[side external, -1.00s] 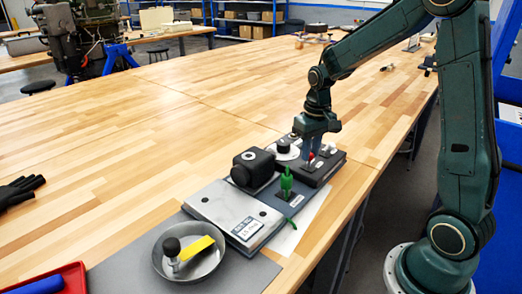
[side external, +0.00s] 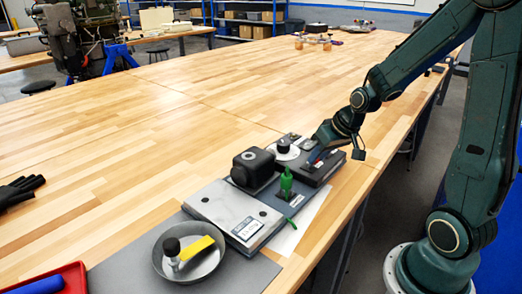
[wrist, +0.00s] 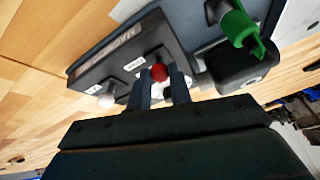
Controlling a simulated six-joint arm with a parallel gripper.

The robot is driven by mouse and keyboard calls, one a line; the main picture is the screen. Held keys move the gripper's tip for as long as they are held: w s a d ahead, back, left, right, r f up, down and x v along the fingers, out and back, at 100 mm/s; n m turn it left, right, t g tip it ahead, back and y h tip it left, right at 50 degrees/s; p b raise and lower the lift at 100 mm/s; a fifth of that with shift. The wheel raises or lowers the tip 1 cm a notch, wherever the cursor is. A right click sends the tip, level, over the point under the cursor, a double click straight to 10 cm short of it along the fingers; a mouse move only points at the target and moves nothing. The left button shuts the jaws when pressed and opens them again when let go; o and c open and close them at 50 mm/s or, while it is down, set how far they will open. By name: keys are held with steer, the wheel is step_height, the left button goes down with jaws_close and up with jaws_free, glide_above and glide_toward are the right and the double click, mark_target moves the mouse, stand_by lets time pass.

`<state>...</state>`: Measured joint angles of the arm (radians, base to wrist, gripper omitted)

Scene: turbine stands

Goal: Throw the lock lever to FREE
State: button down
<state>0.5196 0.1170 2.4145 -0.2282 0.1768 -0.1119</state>
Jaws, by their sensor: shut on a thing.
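The lock lever's red knob (wrist: 159,72) shows in the wrist view between my gripper's two fingers (wrist: 163,90). My gripper is shut on it. The lever stands on a dark box (wrist: 115,72) with small white labels too small to read; its shaft is mostly hidden. In the side view my gripper (side external: 317,156) reaches the top of the same dark box (side external: 325,173) from the right, strongly tilted. The red knob is hidden there.
A green handle (side external: 286,182) stands just left of the dark box. A black block (side external: 252,166), a grey plate (side external: 222,207) and a round pan (side external: 165,265) with a yellow-handled part are further left.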

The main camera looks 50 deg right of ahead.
stand_by(0.3)
steer(key=c, duration=1.3)
jaws_free()
steer(key=shift+o, duration=0.2)
steer(key=v, duration=1.3)
steer(key=shift+s+r, duration=0.3)
steer(key=shift+a, duration=0.2)
steer(key=s+a+r+n, duration=0.1)
steer(key=s+a+n, duration=0.2)
steer(key=s+a, duration=0.6)
steer(key=a, duration=0.3)
steer(key=shift+r+n, duration=0.3)
steer(key=shift+r, duration=0.1)
